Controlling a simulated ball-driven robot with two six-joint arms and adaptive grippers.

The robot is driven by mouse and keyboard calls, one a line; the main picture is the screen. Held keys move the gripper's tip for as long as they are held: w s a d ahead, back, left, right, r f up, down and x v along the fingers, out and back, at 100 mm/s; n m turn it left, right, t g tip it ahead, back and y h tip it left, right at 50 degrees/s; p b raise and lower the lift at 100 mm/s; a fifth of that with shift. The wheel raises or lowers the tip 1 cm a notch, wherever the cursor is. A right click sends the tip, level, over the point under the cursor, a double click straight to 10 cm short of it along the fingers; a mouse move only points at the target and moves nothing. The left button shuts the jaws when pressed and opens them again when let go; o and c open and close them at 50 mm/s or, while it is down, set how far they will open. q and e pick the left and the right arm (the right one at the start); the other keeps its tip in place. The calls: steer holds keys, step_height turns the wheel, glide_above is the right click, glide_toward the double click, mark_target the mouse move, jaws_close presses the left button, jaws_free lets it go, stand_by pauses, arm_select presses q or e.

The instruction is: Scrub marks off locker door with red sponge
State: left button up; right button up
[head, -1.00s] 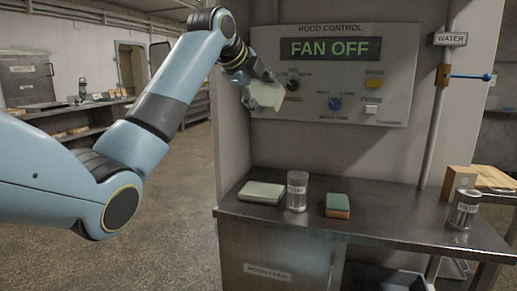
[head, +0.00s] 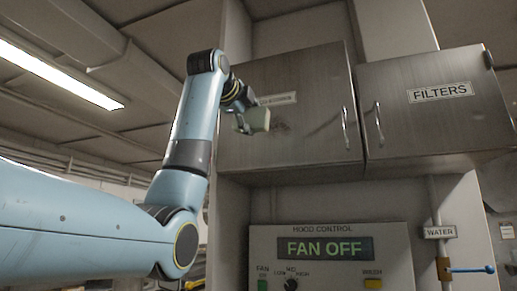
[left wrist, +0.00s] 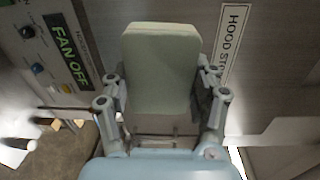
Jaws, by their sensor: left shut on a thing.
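My left gripper (head: 242,118) is raised in front of the left locker door (head: 310,95), near its left edge. It is shut on a pale greenish-white block (head: 258,119), like a sponge; no red shows on it. In the left wrist view the block (left wrist: 160,65) sits between the two fingers, beside a label reading "HOOD ST...". The door has a dark smudge (head: 281,128) right of the block and a faint streak (head: 326,129) near its handle. I cannot tell whether the block touches the door. My right gripper is out of view.
The right locker (head: 430,100) is labelled FILTERS; both doors are closed with upright handles. Below is the hood control panel (head: 390,240) reading FAN OFF. A WATER pipe with a blue-handled valve (head: 470,270) is at the right. The counter is out of the head view.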

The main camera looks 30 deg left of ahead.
arm_select(q)
steer(key=shift+s+a+r+t, duration=0.15)
steer(key=shift+r+t, duration=0.15)
steer(key=shift+r, duration=0.15)
steer(key=shift+w+r, duration=0.1)
steer(key=shift+w, duration=0.4)
steer(key=p+x, duration=0.1)
steer(key=x, duration=0.2)
steer(key=shift+w+a+p, duration=0.1)
steer(key=shift+w+p, duration=0.2)
steer(key=shift+p, duration=0.1)
steer(key=shift+w+a, duration=0.1)
steer(key=shift+w, duration=0.6)
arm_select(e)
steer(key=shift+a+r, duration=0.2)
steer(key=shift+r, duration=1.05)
arm_select(q)
steer(key=shift+w+a+p, duration=0.15)
steer(key=shift+w+p, duration=0.3)
steer(key=shift+p, duration=0.25)
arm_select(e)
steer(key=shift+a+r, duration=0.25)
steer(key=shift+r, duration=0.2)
arm_select(q)
steer(key=shift+w+a+p, duration=0.1)
steer(key=shift+w+p, duration=0.3)
steer(key=shift+w, duration=0.05)
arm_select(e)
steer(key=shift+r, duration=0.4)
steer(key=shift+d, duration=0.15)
